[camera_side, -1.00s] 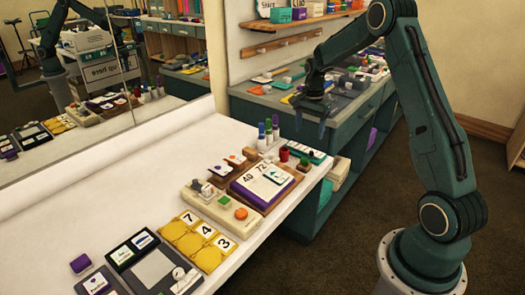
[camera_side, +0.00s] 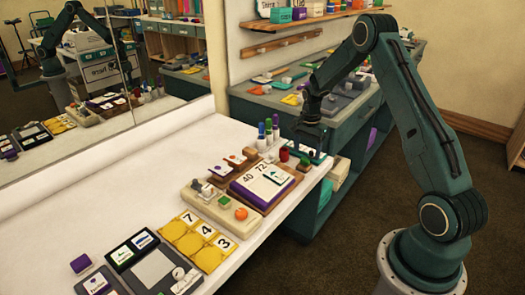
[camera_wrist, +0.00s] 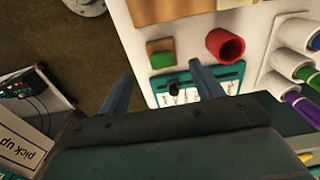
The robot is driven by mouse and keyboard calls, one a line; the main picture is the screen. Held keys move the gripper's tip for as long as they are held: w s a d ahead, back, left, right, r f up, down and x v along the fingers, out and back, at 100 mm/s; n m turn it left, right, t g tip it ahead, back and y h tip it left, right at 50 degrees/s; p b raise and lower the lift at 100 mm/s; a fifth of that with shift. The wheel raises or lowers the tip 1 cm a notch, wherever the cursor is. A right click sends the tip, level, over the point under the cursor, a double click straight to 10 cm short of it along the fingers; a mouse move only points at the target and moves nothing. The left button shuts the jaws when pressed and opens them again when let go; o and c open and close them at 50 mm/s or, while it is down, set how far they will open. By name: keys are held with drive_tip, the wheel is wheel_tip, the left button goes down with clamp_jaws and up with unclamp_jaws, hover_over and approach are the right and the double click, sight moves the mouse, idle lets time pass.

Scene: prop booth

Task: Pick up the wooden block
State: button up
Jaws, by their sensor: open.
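A small wooden block with a green face (camera_wrist: 160,52) stands near the table edge in the wrist view. In the side view the block (camera_side: 304,163) is at the far right end of the white table. My gripper (camera_wrist: 162,78) is open and empty, its two blue-grey fingers spread apart. The block appears beyond the fingertips, between their lines, and apart from them. In the side view my gripper (camera_side: 312,146) hangs just above and behind the block, near the teal card. Its fingertips are hard to make out there.
A red cylinder (camera_wrist: 225,46) stands close beside the block. A teal card (camera_wrist: 198,88) lies nearby, partly hidden by a finger. White holders with coloured markers (camera_wrist: 294,66) stand to the right. Number cards (camera_side: 262,185) and yellow trays (camera_side: 197,238) fill the nearer table.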

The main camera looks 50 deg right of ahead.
sight(305, 159)
drive_tip(key=shift+w+f, duration=0.2)
drive_tip(key=shift+f, duration=2.3)
drive_tip(key=c, duration=1.1)
